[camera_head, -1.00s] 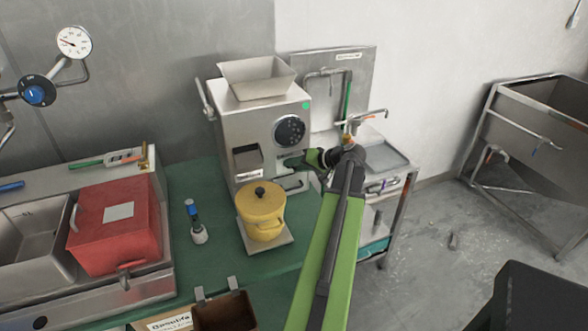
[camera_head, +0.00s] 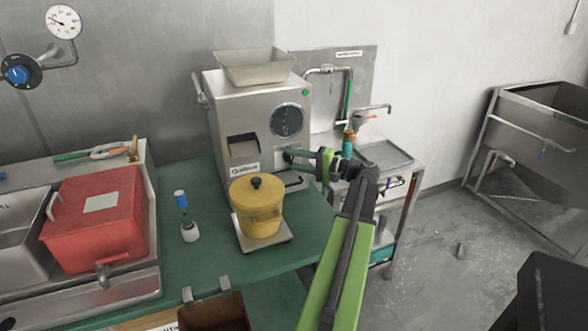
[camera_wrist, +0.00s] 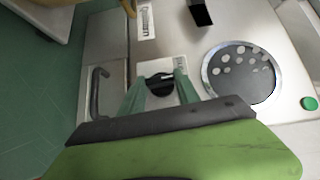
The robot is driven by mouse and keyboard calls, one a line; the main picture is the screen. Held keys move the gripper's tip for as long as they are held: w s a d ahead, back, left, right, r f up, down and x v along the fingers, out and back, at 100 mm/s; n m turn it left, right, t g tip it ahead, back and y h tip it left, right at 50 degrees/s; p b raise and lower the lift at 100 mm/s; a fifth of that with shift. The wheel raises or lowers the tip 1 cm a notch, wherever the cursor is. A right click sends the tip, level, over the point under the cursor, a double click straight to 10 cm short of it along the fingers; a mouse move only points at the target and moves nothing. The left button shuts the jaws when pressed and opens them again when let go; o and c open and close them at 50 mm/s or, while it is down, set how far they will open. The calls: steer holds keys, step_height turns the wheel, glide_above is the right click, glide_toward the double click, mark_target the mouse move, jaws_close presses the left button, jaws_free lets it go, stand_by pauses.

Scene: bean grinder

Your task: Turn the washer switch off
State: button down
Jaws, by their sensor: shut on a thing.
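The steel machine (camera_head: 225,110) with a hopper on top stands on the green table. In the wrist view, a dark rotary switch knob (camera_wrist: 160,86) sits on a pale plate on its front. My gripper (camera_wrist: 164,76) has its two green fingers on either side of this knob and is shut on it. In the head view my gripper (camera_head: 287,156) reaches the machine's front from the right, and its fingers hide the knob. Which way the knob points is hard to tell.
A perforated round disc (camera_wrist: 240,72) and a green light (camera_wrist: 309,103) are beside the switch. A curved handle (camera_wrist: 96,94) is on the other side. A yellow pot (camera_head: 255,212) stands on a plate below the machine; a red box (camera_head: 95,220) is at left.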

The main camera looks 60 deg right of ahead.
steer(key=shift+d+m+t+b, duration=0.15)
steer(key=shift+m+t+b, duration=0.15)
steer(key=shift+b, duration=0.05)
stand_by(0.3)
steer(key=c, duration=0.9)
jaws_free()
steer(key=s, duration=0.5)
steer(key=s+d, duration=0.1)
steer(key=s, duration=0.5)
steer(key=s+d, duration=0.1)
steer(key=s, duration=0.5)
steer(key=shift+s+d+f, duration=0.1)
steer(key=shift+d+f, duration=0.05)
steer(key=shift+d, duration=0.05)
